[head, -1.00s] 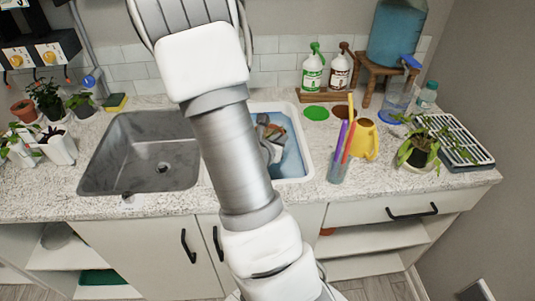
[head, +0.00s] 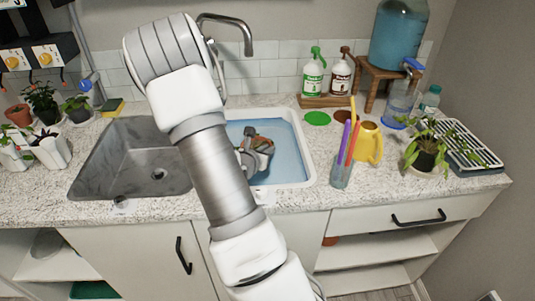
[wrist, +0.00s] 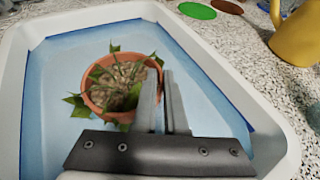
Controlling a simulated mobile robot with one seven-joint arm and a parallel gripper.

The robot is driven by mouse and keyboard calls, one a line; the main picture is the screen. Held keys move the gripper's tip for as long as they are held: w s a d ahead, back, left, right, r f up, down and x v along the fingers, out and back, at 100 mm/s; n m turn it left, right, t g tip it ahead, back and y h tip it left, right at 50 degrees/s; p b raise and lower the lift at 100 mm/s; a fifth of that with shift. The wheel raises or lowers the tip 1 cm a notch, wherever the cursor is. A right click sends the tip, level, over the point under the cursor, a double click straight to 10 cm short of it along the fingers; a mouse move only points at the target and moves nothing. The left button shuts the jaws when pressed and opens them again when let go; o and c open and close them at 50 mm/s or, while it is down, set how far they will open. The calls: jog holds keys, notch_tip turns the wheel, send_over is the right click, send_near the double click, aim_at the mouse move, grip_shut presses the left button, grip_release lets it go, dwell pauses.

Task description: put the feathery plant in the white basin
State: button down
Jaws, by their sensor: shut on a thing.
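The white basin (head: 313,165) with a blue interior is set in the counter right of the grey sink. A green plant in a terracotta pot (wrist: 86,88) is inside the basin's outline; it also shows in the head view (head: 264,146). Its leaves look small and pointed, and I cannot tell whether they are feathery. My gripper (wrist: 162,78) is shut on the pot's right side, one finger inside the rim and one outside. In the head view my gripper (head: 248,150) is partly hidden by my arm. I cannot tell whether the pot touches the basin floor.
A faucet (head: 230,25) rises behind the sink (head: 120,165). Right of the basin stand a cup of coloured sticks (head: 342,170), a yellow watering can (head: 368,143) and a trailing plant (head: 426,155). Several potted plants crowd the counter's left end. Spray bottles (head: 312,75) stand behind.

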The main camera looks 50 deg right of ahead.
jog(key=c, duration=1.4)
grip_release()
jog(key=shift+f, duration=0.1)
jog(key=o, duration=0.4)
jog(key=shift+o, duration=0.2)
